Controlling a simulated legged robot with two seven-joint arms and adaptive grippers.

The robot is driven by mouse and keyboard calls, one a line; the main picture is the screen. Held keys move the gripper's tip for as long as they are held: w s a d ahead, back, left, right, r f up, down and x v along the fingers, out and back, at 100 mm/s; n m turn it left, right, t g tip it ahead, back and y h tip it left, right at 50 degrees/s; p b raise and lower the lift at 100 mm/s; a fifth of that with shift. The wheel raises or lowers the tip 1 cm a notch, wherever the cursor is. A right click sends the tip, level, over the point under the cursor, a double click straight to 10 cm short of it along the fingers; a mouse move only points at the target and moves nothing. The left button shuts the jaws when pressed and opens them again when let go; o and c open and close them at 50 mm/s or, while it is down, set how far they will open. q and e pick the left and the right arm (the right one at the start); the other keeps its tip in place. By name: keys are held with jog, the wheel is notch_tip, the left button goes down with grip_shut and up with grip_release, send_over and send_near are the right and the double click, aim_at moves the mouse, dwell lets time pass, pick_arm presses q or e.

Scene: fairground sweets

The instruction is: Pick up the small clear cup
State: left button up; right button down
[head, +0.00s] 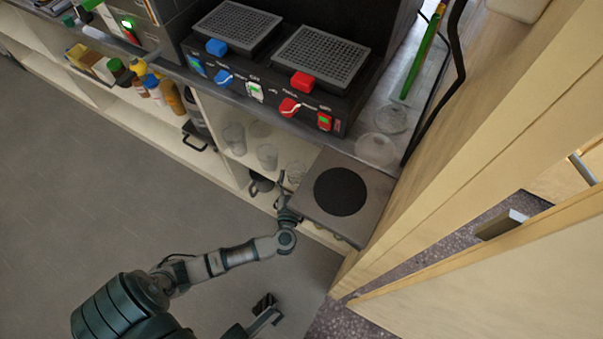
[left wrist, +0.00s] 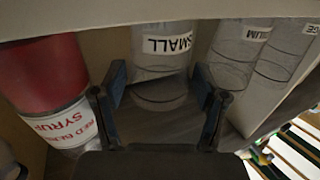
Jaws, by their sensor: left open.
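The small clear cup (left wrist: 165,62) stands upside down in the left wrist view, with a white label reading SMALL. In the head view a clear cup (head: 296,170) on the shelf under the counter is partly hidden by the hotplate and my gripper. My left gripper (head: 285,190) reaches into the shelf front. It is open, and its two fingers (left wrist: 160,105) lie either side of the cup in the left wrist view, with a gap visible. Contact with the cup cannot be told. A dark part at the bottom of the head view may be my right gripper (head: 266,308).
Other clear cups (left wrist: 238,48), (head: 267,157) stand beside it, one labelled as medium. A red syrup container (left wrist: 50,90) is close on the other side. The shelf board edge (left wrist: 120,22) and the hotplate (head: 375,200) bound the space. Grey floor (head: 110,190) is free.

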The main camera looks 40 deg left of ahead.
pick_arm(q)
jog(key=shift+w+a, duration=0.15)
jog(key=shift+w, duration=0.2)
jog(key=shift+r, duration=0.3)
jog(key=shift+a+f, duration=0.1)
jog(key=shift+a, duration=0.1)
jog(key=c, duration=0.4)
jog(key=shift+d, duration=0.1)
